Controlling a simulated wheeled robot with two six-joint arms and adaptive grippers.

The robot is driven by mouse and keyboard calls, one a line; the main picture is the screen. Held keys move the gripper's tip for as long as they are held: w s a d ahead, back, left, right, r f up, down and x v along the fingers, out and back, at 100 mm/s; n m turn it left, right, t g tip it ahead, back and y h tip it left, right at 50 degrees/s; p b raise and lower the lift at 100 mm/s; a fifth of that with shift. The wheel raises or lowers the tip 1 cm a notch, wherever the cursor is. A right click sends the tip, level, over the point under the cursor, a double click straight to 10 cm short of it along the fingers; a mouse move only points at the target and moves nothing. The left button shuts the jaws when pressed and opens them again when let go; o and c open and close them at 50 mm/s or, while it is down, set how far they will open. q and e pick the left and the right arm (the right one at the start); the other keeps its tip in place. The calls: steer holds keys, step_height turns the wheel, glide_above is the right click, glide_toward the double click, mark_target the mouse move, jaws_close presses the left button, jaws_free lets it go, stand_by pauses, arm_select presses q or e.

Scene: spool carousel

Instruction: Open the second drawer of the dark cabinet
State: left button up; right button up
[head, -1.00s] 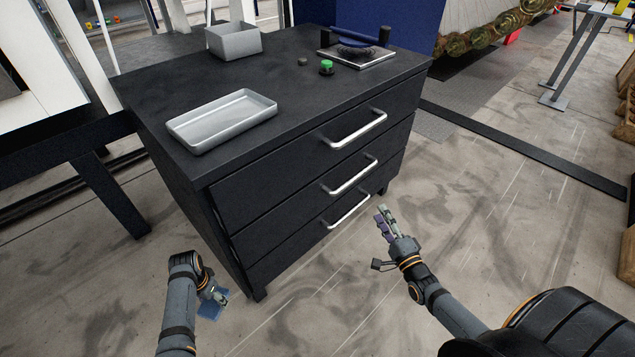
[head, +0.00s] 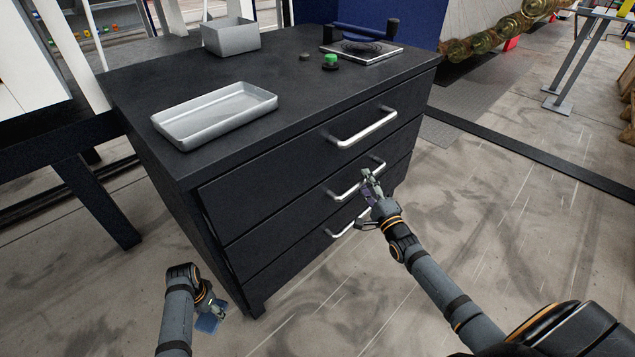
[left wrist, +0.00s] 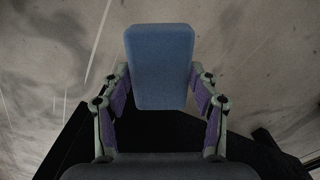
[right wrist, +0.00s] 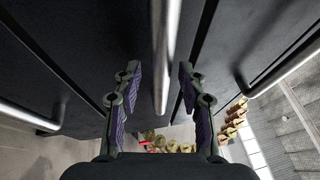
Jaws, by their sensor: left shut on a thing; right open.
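The dark cabinet (head: 140,130) has three drawers with silver bar handles, and all look shut. The second drawer's handle (head: 342,192) is the middle one; my right gripper partly covers it in the head view. My right gripper (head: 369,178) is open at this handle. In the right wrist view the second handle (right wrist: 163,50) runs between the two open fingers (right wrist: 159,75); contact cannot be told. My left gripper (head: 212,304) is shut on a blue block (left wrist: 161,68), low beside the cabinet's front left corner; the block also shows in the head view (head: 208,323).
The top handle (head: 365,128) and bottom handle (head: 350,224) sit above and below the second. On the cabinet top are a shallow tray (head: 215,113), a grey bin (head: 231,38), a green button (head: 330,61) and a flat device with a blue bar (head: 362,48). The floor in front is clear.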

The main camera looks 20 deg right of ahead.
steer(key=shift+w+r, duration=0.15)
steer(key=shift+w, duration=0.4)
steer(key=shift+c, duration=0.4)
jaws_close()
